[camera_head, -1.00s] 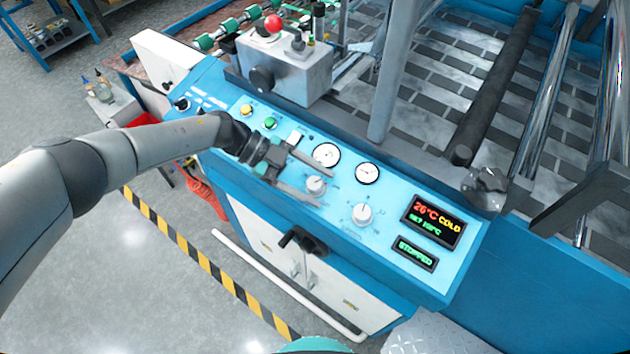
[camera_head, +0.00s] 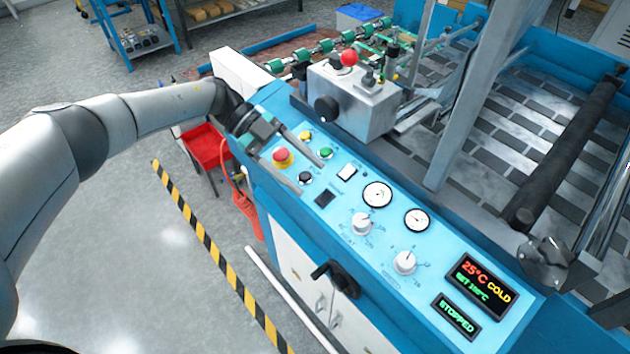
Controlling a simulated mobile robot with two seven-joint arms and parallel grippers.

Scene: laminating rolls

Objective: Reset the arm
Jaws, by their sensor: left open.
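My left arm comes in from the left, and my left gripper (camera_head: 309,174) is open and empty over the far-left end of the blue control panel (camera_head: 340,256). Its two fingers reach on either side of a red emergency button (camera_head: 282,157) as seen from above; I cannot tell whether they touch the panel. A yellow button (camera_head: 305,137), a green button (camera_head: 326,153) and a black button (camera_head: 305,178) sit close to the fingers. Two white knobs (camera_head: 362,223) and two dials (camera_head: 377,194) lie to the right. My right gripper is not in view.
A display (camera_head: 481,286) reads 25°C COLD, and a smaller one (camera_head: 456,316) reads STOPPED. A grey box with a red ball knob (camera_head: 349,58) rises behind the panel. A dark roller (camera_head: 565,150) stands at right.

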